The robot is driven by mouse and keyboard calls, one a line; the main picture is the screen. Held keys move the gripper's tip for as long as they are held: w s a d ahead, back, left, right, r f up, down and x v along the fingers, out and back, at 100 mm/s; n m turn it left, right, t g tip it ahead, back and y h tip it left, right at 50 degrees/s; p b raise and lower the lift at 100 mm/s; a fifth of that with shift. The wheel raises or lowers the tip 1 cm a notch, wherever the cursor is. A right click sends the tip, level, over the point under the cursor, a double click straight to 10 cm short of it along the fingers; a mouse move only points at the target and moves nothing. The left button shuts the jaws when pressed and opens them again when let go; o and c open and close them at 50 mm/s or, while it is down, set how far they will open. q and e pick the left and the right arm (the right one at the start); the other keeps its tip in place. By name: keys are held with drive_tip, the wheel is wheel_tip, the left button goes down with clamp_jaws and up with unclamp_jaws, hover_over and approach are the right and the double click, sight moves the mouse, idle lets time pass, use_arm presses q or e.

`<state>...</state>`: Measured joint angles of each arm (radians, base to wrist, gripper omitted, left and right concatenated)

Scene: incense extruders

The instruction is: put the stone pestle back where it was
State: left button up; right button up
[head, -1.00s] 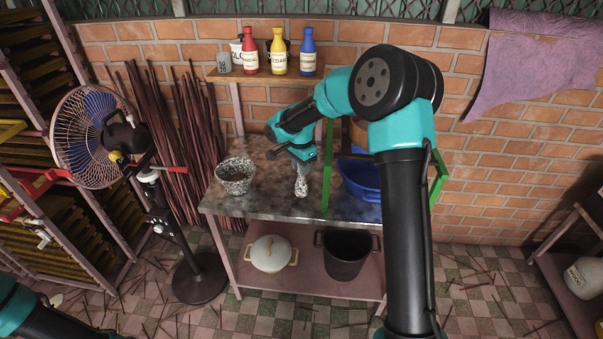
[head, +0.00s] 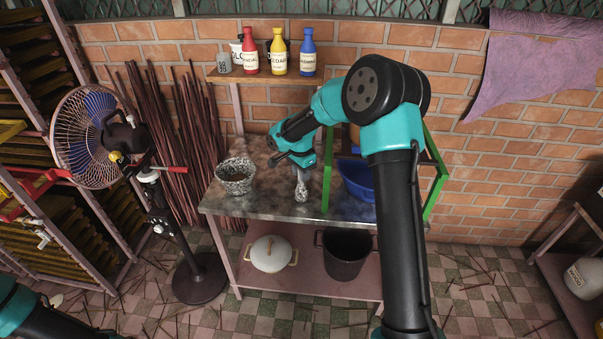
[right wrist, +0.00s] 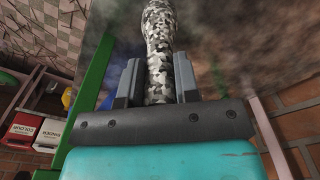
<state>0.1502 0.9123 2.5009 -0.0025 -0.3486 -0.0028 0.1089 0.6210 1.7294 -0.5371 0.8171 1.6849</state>
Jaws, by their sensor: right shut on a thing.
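The stone pestle (head: 301,191) is speckled grey and white. It hangs upright below my right gripper (head: 298,165), its thick end down, over the front part of the metal table (head: 262,209). In the right wrist view the pestle (right wrist: 158,40) sits between the two fingers of the right gripper (right wrist: 158,82), which is shut on it. I cannot tell whether its lower end touches the table. The speckled stone mortar (head: 236,178) stands on the table to the left of the pestle. My left gripper is out of view; only part of that arm shows at the lower left.
A green frame (head: 327,170) and a blue basin (head: 358,180) stand just right of the pestle. Bottles stand on the shelf (head: 262,77) behind. A pot (head: 270,253) and a dark bucket (head: 346,255) are below. The table between mortar and pestle is clear.

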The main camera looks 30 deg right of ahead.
drive_tip(key=shift+f, duration=0.1)
drive_tip(key=o, duration=0.9)
drive_tip(key=r, duration=1.2)
drive_tip(key=shift+a+r, duration=0.1)
drive_tip(key=shift+a, duration=0.1)
